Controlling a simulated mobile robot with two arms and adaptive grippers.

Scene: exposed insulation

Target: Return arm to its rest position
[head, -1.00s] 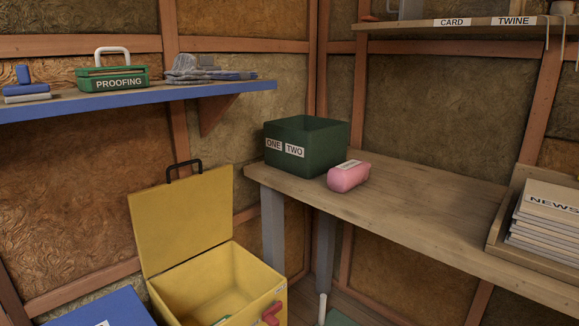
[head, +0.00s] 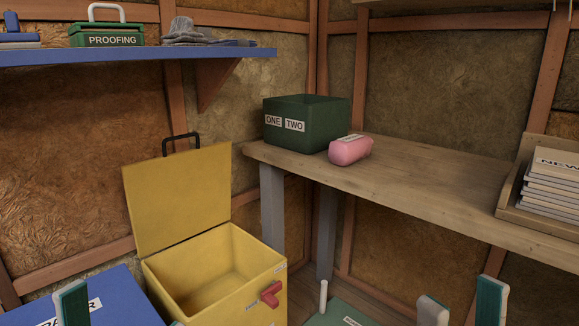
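My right gripper (head: 461,291) shows at the bottom right of the head view. Its two fingertips, one greyish and one teal, stand apart with nothing between them.
An open yellow box (head: 215,275) with a red latch stands at lower centre, beside a blue box (head: 115,300). A wooden bench (head: 430,195) holds a green bin (head: 305,138), a pink roll (head: 350,150) and a newspaper tray (head: 510,208). A blue shelf (head: 130,57) juts out at left.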

